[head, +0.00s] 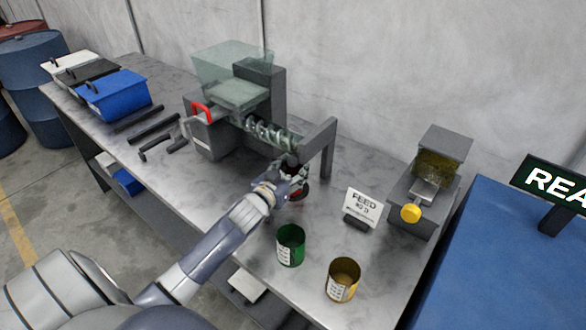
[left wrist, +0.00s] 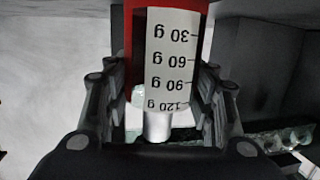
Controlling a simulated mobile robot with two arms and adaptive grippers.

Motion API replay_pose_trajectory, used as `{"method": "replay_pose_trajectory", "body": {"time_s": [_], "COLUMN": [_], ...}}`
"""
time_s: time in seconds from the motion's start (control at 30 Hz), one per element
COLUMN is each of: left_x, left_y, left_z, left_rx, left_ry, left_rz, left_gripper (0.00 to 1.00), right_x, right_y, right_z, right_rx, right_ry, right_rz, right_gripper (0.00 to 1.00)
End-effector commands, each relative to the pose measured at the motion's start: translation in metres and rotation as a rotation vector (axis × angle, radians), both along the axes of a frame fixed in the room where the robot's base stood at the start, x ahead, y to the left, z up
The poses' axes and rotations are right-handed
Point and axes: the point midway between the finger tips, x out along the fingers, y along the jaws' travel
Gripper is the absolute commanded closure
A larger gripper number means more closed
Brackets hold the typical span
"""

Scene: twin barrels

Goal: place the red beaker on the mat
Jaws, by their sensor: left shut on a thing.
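The red beaker (left wrist: 137,45) is between the fingers of my left gripper (left wrist: 160,125) in the left wrist view, with a white gram scale on its side appearing upside down. In the head view my left gripper (head: 293,180) is shut on it near the outlet end of the screw feeder. Only a little of the red beaker (head: 304,191) shows there, past the fingers. I cannot make out a mat in either view. My right gripper is not in view.
A green beaker (head: 291,246) and a yellow beaker (head: 343,280) stand near the front edge of the bench (head: 210,190). The screw feeder (head: 210,137) stands behind my gripper. A sign (head: 363,206) and a smaller dispenser (head: 425,190) are to the right. Blue bin (head: 118,98) at left.

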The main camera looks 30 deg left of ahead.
Motion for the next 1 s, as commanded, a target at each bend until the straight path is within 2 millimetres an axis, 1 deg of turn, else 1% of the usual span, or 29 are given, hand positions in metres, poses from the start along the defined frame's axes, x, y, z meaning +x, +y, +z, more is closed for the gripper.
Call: {"method": "replay_pose_trajectory", "body": {"time_s": [0.1,0.13,0.17,0.2,0.23,0.37,0.53,0.67,0.77,0.87,1.0], "left_x": [0.001,0.001,0.001,0.001,0.001,0.001,0.001,0.0,-0.011,-0.026,-0.054], "left_y": [0.0,0.0,0.0,0.0,0.0,0.0,0.0,0.0,-0.002,-0.003,-0.007], "left_z": [-0.003,-0.003,-0.003,-0.003,-0.003,-0.002,-0.002,0.003,0.002,0.005,0.009], "left_rx": [-0.001,-0.001,0.0,0.0,0.0,0.0,0.0,0.0,-0.001,-0.001,-0.002], "left_ry": [-0.002,-0.001,-0.002,-0.002,-0.002,-0.002,-0.003,-0.003,-0.001,-0.002,0.0], "left_rz": [0.0,0.0,0.0,0.0,0.0,0.0,0.0,-0.001,-0.001,-0.001,-0.001], "left_gripper": [0.83,0.47,0.41,0.32,0.28,0.28,0.28,0.28,0.28,0.28,0.28], "right_x": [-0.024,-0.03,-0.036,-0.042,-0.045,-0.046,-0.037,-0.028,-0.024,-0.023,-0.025], "right_y": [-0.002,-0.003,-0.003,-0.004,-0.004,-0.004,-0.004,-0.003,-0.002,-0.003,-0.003], "right_z": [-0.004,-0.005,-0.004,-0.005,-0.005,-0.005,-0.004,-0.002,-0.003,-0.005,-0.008], "right_rx": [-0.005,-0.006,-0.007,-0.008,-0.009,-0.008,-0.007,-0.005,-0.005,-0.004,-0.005], "right_ry": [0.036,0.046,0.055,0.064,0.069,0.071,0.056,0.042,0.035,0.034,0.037], "right_rz": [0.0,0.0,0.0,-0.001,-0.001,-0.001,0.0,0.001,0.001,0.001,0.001], "right_gripper": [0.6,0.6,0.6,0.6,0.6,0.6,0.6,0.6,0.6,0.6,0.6]}}
